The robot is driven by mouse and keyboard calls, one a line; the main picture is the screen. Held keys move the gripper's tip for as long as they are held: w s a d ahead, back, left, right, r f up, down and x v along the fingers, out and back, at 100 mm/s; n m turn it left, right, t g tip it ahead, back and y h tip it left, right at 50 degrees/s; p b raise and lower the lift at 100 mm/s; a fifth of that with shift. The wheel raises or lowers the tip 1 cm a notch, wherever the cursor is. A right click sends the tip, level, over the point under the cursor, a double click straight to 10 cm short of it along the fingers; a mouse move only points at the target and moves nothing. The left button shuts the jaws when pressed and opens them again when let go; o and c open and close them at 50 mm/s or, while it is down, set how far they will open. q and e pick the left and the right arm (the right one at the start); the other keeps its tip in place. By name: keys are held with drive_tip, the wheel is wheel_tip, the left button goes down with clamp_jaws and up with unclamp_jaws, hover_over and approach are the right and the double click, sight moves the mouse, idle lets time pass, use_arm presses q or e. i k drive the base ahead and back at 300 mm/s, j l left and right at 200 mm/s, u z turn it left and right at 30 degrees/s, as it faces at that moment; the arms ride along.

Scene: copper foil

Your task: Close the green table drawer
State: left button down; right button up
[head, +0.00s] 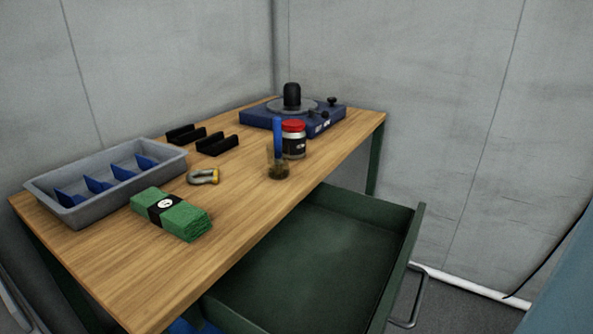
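In the head view the green drawer (313,262) is pulled well out from under the wooden tabletop (250,165), toward the lower right. The inside that I can see is empty. Its front panel (408,262) stands at the right, with a grey metal bar handle (417,300) on its outer side. The drawer's near left corner is cut off by the bottom edge of the picture. Neither of my grippers shows in the view.
Grey walls enclose the table behind.

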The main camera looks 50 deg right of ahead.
sight(339, 261)
drive_tip(key=z, duration=2.25)
